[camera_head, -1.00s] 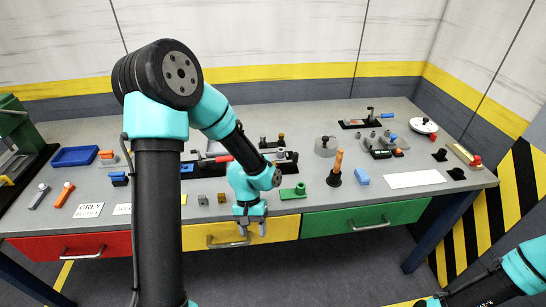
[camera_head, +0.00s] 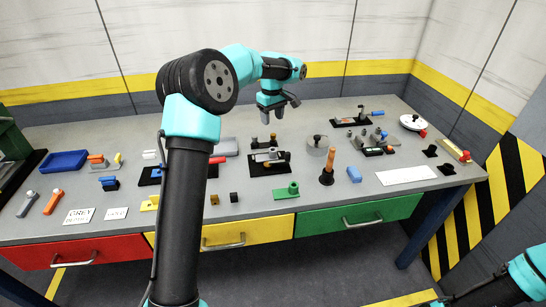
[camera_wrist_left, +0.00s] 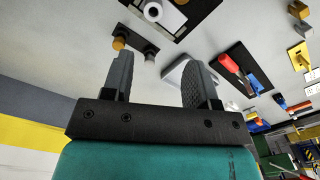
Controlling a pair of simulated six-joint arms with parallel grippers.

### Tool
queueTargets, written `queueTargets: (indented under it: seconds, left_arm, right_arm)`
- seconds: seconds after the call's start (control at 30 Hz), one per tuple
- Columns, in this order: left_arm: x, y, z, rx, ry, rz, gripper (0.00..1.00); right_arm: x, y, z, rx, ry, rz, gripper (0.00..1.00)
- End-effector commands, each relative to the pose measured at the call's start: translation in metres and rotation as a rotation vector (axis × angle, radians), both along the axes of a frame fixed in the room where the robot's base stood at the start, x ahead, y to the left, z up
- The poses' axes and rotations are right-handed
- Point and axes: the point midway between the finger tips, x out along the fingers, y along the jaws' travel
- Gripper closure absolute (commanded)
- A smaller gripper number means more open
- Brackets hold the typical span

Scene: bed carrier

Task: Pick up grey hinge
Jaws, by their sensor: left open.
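My left gripper (camera_head: 272,115) is raised over the back of the bench, pointing down, open and empty. Its fingers are apart in the left wrist view (camera_wrist_left: 160,72), with nothing between them. I cannot say for certain which piece is the grey hinge. A flat grey piece (camera_head: 230,146) lies farther back, left of the gripper. My right gripper is not in view; only part of my right arm shows at lower right.
A black fixture with metal parts (camera_head: 268,168) stands in front of the gripper. A green part (camera_head: 287,191), an orange-handled tool (camera_head: 327,168) and a blue tray (camera_head: 63,162) also stand on the bench.

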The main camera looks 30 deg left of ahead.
Motion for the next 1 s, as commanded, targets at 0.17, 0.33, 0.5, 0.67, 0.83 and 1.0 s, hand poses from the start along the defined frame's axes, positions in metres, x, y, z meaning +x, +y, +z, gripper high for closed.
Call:
queueTargets:
  seconds: [0.17, 0.33, 0.5, 0.67, 0.83, 1.0]
  left_arm:
    - [0.007, 0.004, 0.008, 0.012, -0.013, 0.036, 0.46]
    - [0.006, 0.004, 0.008, 0.011, -0.013, 0.034, 0.46]
    - [0.006, 0.004, 0.002, 0.011, -0.011, 0.033, 0.46]
    - [0.006, 0.004, -0.018, 0.011, -0.008, 0.033, 0.46]
    - [0.006, 0.004, -0.047, 0.010, -0.009, 0.032, 0.46]
    - [0.006, 0.004, -0.076, 0.010, -0.009, 0.033, 0.46]
  right_arm:
    - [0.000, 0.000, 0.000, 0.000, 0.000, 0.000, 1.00]
    - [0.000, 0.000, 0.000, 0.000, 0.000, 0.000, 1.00]
    - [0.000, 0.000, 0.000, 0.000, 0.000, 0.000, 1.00]
    - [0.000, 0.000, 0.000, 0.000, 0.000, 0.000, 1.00]
    - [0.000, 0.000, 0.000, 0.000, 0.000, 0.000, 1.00]
    - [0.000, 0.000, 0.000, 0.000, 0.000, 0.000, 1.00]
